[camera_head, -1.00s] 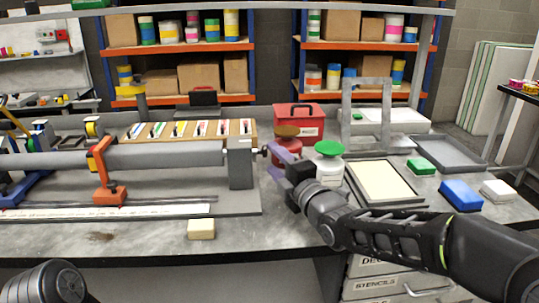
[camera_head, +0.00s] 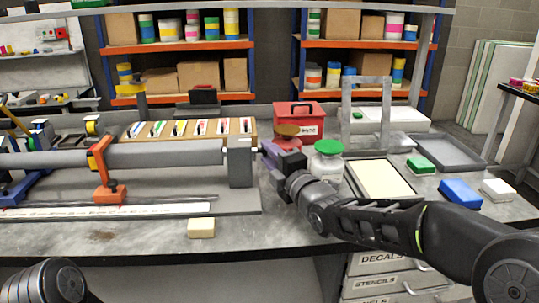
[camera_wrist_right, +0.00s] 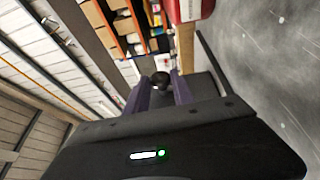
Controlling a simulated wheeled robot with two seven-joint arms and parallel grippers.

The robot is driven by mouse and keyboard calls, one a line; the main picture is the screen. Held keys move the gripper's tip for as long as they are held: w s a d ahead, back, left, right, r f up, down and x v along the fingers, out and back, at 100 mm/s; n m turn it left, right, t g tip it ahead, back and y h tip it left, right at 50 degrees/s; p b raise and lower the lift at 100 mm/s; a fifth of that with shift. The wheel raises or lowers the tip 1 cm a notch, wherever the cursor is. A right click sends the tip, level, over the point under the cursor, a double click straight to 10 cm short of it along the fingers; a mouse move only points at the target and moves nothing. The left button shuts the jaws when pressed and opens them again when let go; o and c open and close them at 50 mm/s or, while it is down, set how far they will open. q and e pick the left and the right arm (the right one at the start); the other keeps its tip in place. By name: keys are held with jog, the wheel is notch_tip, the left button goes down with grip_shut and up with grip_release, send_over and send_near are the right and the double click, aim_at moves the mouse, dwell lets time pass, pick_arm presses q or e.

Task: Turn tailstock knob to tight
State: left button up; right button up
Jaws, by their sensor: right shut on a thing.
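The grey tailstock block (camera_head: 241,168) stands at the right end of the long grey cylinder (camera_head: 170,155). Its dark round knob (camera_wrist_right: 161,79) shows between the purple fingers in the right wrist view; in the head view the fingers hide it. My right gripper (camera_head: 268,153) is at the block's right side, its fingers shut on the knob. The gripper also shows in the right wrist view (camera_wrist_right: 160,92), with a finger on each side of the knob. I cannot read the knob's turn. My left gripper is out of view.
A white jar with a green lid (camera_head: 328,163) stands close to the right of my right gripper. A cream-filled tray (camera_head: 380,180) lies further right. A cream block (camera_head: 201,227) lies near the front edge.

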grip_shut()
jog(key=shift+w+r+m+g+h+p, duration=0.15)
jog(key=shift+m+g+h+p, duration=0.6)
jog(key=shift+p, duration=2.5)
jog(key=shift+s+r+m+g+y+p, duration=0.1)
jog(key=shift+r+g+p, duration=0.2)
jog(key=shift+g+p, duration=1.95)
jog(key=shift+w+r+m+g+h+p, duration=0.1)
jog(key=shift+r+m+h+p, duration=0.2)
jog(key=shift+p, duration=3.9)
jog(key=shift+f, duration=0.15)
jog(key=o, duration=0.8)
grip_release()
jog(key=shift+o, duration=0.2)
